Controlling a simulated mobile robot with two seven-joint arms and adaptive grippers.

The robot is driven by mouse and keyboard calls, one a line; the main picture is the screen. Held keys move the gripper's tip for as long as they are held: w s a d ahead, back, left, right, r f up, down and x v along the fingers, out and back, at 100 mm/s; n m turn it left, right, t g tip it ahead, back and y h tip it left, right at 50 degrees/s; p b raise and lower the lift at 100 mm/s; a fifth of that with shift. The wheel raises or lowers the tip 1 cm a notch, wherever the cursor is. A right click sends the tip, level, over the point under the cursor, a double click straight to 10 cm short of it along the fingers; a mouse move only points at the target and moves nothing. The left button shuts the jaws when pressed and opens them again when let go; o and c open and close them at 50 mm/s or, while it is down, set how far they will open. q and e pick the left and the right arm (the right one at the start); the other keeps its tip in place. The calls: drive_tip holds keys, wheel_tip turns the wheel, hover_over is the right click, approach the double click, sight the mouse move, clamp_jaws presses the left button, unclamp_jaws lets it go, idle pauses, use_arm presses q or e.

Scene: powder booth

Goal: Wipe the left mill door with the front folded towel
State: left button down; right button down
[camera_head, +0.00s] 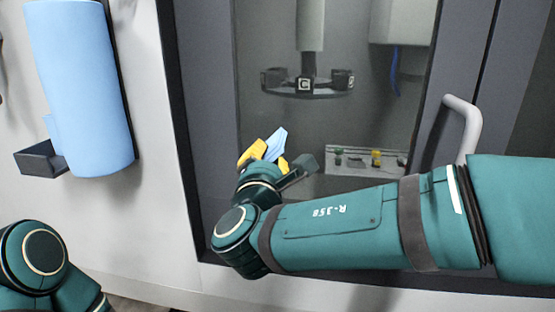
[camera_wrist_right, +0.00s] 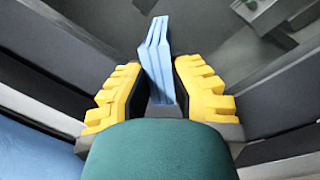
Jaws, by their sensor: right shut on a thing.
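The mill door has a dark grey frame (camera_head: 205,120) around a large window (camera_head: 260,40), with a pale handle (camera_head: 466,120) at its right. My right gripper (camera_head: 265,153), with yellow fingers, is in front of the lower left part of the window. It is shut on a folded light-blue towel (camera_head: 276,143), which sticks out beyond the fingertips towards the glass. In the right wrist view the towel (camera_wrist_right: 157,55) stands between the yellow fingers (camera_wrist_right: 160,95). I cannot tell whether it touches the glass. My left arm shows at the lower left; its gripper is out of view.
A blue roll (camera_head: 80,85) hangs on the white wall left of the door, with a dark bracket (camera_head: 40,160) at its lower left. Behind the glass are a tool carousel (camera_head: 307,86) and a grey block with small coloured parts (camera_head: 365,160).

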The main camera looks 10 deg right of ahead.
drive_tip(key=shift+w+a, duration=0.25)
drive_tip(key=shift+a, duration=0.55)
drive_tip(key=shift+w+a, duration=0.25)
drive_tip(key=shift+a, duration=0.6)
drive_tip(key=shift+w+a, duration=0.25)
drive_tip(key=shift+a, duration=0.55)
drive_tip(key=shift+a+r+v, duration=0.15)
drive_tip(key=shift+v, duration=1.3)
drive_tip(key=shift+a+r+v, duration=0.1)
drive_tip(key=shift+a+v, duration=0.05)
drive_tip(key=shift+v, duration=1.35)
drive_tip(key=v, duration=0.3)
drive_tip(key=shift+a+r, duration=0.1)
drive_tip(key=shift+r, duration=0.05)
drive_tip(key=shift+a, duration=0.1)
